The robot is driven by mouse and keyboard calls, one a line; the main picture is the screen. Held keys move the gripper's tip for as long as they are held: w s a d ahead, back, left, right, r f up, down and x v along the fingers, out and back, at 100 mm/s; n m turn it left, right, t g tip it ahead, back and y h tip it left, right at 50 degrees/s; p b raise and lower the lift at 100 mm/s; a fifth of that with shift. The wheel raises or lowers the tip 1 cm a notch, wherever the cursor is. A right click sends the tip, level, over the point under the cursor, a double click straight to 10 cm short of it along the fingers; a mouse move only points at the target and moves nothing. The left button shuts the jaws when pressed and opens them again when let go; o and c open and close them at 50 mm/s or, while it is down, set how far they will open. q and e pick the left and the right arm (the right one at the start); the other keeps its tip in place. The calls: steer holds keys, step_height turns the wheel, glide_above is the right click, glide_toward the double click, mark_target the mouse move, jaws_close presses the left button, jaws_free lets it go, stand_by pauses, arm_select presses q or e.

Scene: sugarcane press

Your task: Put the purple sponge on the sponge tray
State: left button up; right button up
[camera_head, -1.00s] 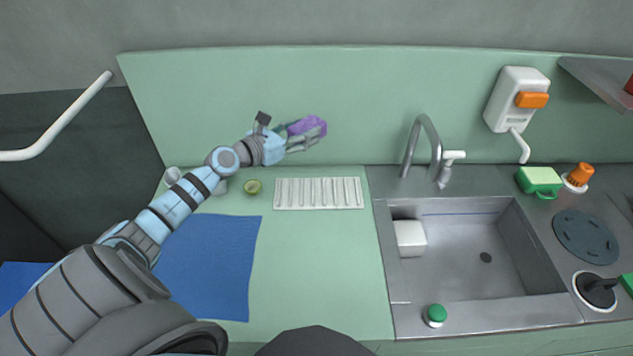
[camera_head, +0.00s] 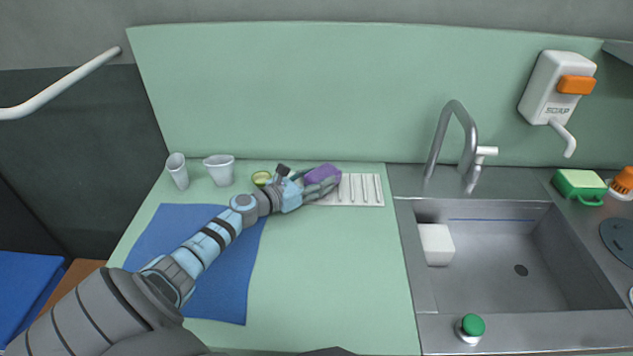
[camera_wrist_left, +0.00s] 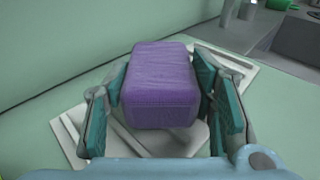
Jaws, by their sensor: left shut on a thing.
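The purple sponge (camera_head: 322,174) is held between the fingers of my left gripper (camera_head: 318,186), which is shut on it. In the left wrist view the sponge (camera_wrist_left: 160,85) sits between the teal finger pads of the gripper (camera_wrist_left: 160,105). The white ribbed sponge tray (camera_head: 366,190) lies on the green counter, its left part hidden by my gripper and the sponge. The tray (camera_wrist_left: 72,125) shows under and around the sponge in the left wrist view. I cannot tell whether the sponge touches it. My right gripper is not in view.
A blue cloth (camera_head: 225,285) lies under my arm. The sink (camera_head: 490,260), faucet (camera_head: 465,140) and soap dispenser (camera_head: 556,85) are at right. The front counter is clear.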

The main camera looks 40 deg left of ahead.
arm_select(q)
steer(key=o, duration=1.5)
